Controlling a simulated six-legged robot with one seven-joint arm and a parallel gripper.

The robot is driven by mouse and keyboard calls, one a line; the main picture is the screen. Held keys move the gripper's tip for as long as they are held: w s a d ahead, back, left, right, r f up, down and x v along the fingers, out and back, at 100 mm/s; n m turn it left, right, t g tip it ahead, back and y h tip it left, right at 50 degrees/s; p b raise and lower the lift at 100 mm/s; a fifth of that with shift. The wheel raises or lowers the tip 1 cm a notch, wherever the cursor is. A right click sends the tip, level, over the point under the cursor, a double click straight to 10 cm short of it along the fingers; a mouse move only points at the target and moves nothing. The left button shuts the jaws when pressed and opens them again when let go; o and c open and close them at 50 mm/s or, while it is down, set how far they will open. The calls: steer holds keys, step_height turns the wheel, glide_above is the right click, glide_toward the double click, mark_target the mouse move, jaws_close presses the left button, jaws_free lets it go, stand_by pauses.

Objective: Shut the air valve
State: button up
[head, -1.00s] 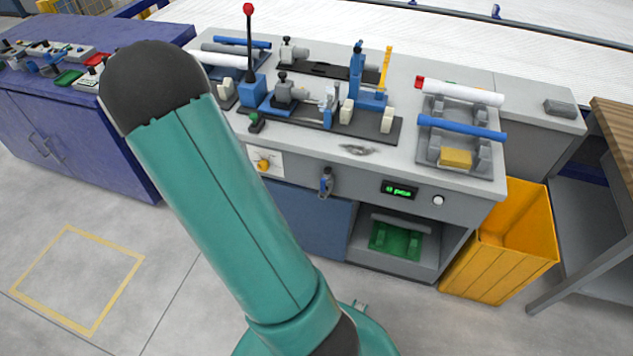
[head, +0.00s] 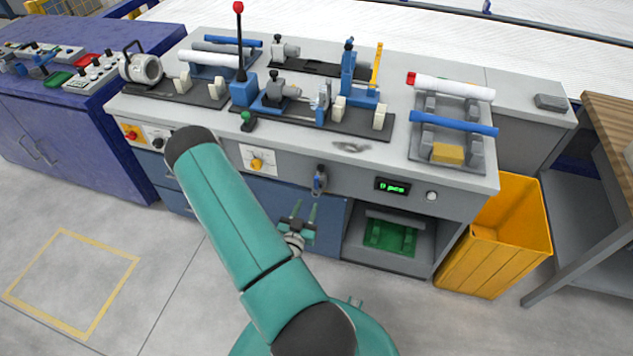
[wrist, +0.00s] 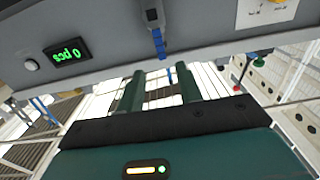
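The air valve (head: 319,180) is a small dark fitting with a blue lever on the front panel of the grey bench, left of the green counter display. In the head view its lever hangs downward. In the wrist view the valve (wrist: 155,22) shows at the top centre, its blue lever beyond my fingertips. My gripper (head: 305,209) is in front of the bench, below and slightly left of the valve. Its two green fingers are apart with nothing between them, also in the wrist view (wrist: 160,86). They do not appear to touch the valve.
A yellow knob on a white plate (head: 257,161) is left of the valve. The green display (head: 393,187) and a white button (head: 431,195) are right of it. Pipes and clamps crowd the bench top. A yellow bin (head: 497,240) stands right. The floor in front is clear.

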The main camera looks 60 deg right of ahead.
mark_target(316, 183)
steer(key=d, duration=0.3)
steer(key=w+d, duration=0.1)
steer(key=d, duration=0.3)
steer(key=w+d, duration=0.1)
steer(key=d, duration=0.3)
steer(key=shift+d, duration=0.15)
steer(key=shift+s, duration=0.1)
jaws_close()
